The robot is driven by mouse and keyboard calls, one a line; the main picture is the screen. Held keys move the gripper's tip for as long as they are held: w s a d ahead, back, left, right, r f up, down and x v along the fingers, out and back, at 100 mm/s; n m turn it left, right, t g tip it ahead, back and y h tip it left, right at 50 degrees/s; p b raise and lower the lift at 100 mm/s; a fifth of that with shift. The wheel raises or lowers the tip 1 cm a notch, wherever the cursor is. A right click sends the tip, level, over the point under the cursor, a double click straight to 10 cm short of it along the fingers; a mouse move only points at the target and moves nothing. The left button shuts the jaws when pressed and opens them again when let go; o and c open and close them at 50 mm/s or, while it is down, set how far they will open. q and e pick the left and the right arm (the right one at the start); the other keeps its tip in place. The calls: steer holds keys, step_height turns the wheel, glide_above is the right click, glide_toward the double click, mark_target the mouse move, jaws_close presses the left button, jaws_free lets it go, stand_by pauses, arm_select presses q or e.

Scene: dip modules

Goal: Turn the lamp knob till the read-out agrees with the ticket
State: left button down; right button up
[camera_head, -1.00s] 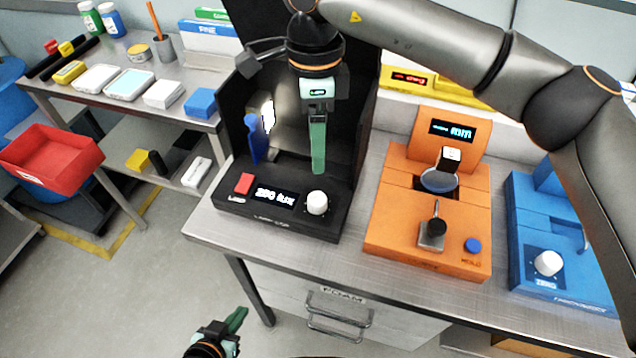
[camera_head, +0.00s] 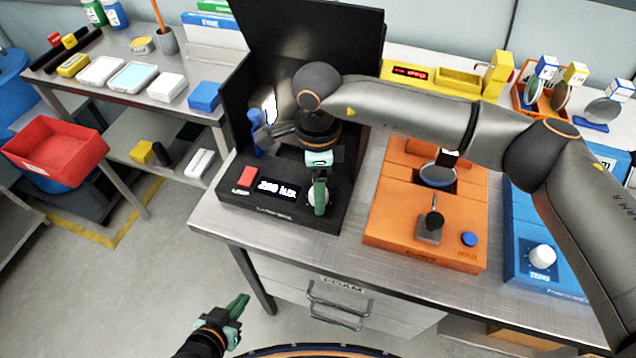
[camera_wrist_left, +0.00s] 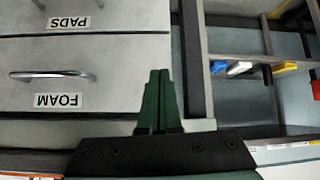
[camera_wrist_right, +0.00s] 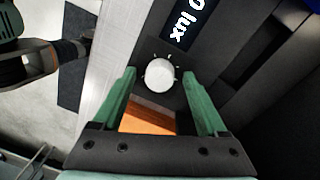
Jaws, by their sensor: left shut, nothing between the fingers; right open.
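The black lamp box (camera_head: 350,110) stands on the steel bench, with a lit white patch (camera_head: 269,108) inside. Its read-out (camera_head: 279,190) is white on black; the number is blurred, and the right wrist view shows only its end, "0 lux" (camera_wrist_right: 187,20). The white lamp knob (camera_wrist_right: 160,75) lies between the open fingers of my right gripper (camera_wrist_right: 160,82), with gaps showing on both sides. In the head view my right gripper (camera_head: 319,197) mostly covers the knob. My left gripper (camera_head: 238,306) is shut and empty, low in front of the bench. I cannot make out a ticket.
A red button (camera_head: 245,177) sits left of the read-out. An orange device (camera_head: 390,225) stands close on the right, then a blue device (camera_head: 525,265) with its own white knob (camera_head: 542,257). A side table with small boxes and a red bin (camera_head: 55,160) are at left.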

jaws_close()
stand_by(0.5)
